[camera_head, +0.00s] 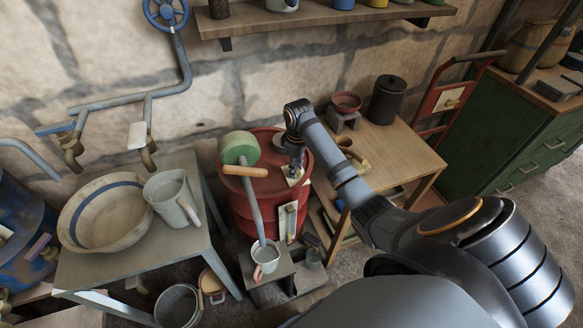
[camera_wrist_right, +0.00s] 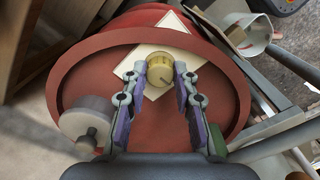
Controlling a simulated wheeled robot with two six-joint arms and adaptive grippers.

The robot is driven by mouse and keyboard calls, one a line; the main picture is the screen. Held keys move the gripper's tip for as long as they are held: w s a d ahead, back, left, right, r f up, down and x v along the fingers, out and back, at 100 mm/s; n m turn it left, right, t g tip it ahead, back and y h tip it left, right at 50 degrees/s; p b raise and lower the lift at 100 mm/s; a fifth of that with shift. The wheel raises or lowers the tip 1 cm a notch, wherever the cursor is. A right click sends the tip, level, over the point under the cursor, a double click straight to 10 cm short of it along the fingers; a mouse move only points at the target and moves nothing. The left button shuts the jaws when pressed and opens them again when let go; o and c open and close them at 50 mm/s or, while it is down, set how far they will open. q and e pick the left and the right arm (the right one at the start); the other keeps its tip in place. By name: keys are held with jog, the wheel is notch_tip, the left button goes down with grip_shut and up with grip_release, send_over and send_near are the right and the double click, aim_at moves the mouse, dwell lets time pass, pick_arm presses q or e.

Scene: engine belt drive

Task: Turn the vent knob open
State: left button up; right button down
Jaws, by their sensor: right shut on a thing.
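The vent knob (camera_wrist_right: 160,74) is a round brass-coloured knob with a dark line on its face. It sits over a pale diamond-shaped plate (camera_wrist_right: 133,70) on the red drum's lid (camera_wrist_right: 90,85). The drum (camera_head: 242,208) also stands in the middle of the head view. My right gripper (camera_head: 294,168) reaches down to the drum top there and hides most of the knob. In the wrist view its two fingers (camera_wrist_right: 161,77) are closed on the knob from both sides. My left gripper is not in view.
A white jug (camera_head: 265,258) stands in front, below a spout. A wooden table (camera_head: 400,155) is to the right, and a grey table (camera_head: 130,255) with a bowl and pitcher is left.

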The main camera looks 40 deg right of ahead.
jog(key=shift+a+r+p, duration=0.1)
jog(key=shift+r+p, duration=0.05)
jog(key=shift+p, duration=0.4)
jog(key=m+p, duration=0.9)
jog(key=p, duration=0.4)
jog(key=shift+s+a+p, duration=0.1)
jog(key=shift+p, duration=0.3)
jog(key=m+p, duration=0.3)
jog(key=m, duration=0.1)
jog(key=shift+m, duration=0.4)
jog(key=shift+f+m+p, duration=0.2)
jog(key=shift+m+p, duration=0.9)
jog(key=shift+m, duration=0.9)
jog(key=c, duration=1.1)
grip_release()
jog(key=shift+s, duration=0.1)
jog(key=shift+c, duration=0.2)
jog(key=shift+o, duration=0.6)
jog(key=shift+r, duration=0.1)
